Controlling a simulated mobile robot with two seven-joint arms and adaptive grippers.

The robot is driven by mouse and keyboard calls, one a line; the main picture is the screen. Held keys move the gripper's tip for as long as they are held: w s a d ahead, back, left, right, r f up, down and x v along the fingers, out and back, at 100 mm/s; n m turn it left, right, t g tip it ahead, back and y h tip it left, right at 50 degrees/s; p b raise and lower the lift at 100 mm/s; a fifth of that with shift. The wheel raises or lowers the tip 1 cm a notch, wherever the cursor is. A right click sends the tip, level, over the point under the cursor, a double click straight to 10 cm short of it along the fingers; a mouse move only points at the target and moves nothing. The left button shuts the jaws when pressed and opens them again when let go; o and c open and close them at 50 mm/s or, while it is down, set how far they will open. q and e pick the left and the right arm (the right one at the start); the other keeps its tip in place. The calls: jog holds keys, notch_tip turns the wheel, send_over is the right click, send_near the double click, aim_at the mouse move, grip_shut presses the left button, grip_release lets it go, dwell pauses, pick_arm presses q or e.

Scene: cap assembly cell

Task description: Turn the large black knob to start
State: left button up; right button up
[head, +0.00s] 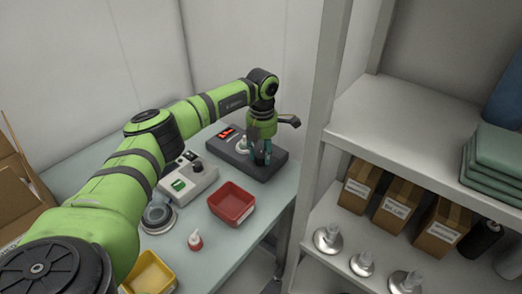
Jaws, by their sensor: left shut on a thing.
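My left gripper (262,158) points down over the right part of a dark grey box (274,170) at the back of the table. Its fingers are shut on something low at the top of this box. This looks like the large black knob, but the fingers and the small size hide it. A smaller black knob (198,166) stands on a white box with a green panel (183,188), left of the dark box and apart from the gripper. My right gripper is out of view.
A red tray (232,204), a white bottle with a red base (196,240) and a yellow tray (150,274) stand on the table. A round grey part (158,214) lies under my left arm. A shelf with cartons (397,203) and metal parts borders the table on the right.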

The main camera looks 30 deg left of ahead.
aim_at(262, 153)
pick_arm(q)
jog(key=n+p, duration=0.1)
jog(key=n, duration=0.4)
jog(key=shift+w+d+n, duration=0.1)
jog(key=shift+d+n, duration=0.05)
jog(key=shift+n, duration=0.15)
jog(key=shift+n+p, duration=0.5)
jog(key=shift+n, duration=1.7)
jog(key=shift+a+r, duration=0.1)
jog(key=shift+a, duration=0.1)
jog(key=o, duration=1)
jog(key=shift+o, duration=0.7)
jog(key=shift+w, duration=0.15)
notch_tip(262, 153, up, 12)
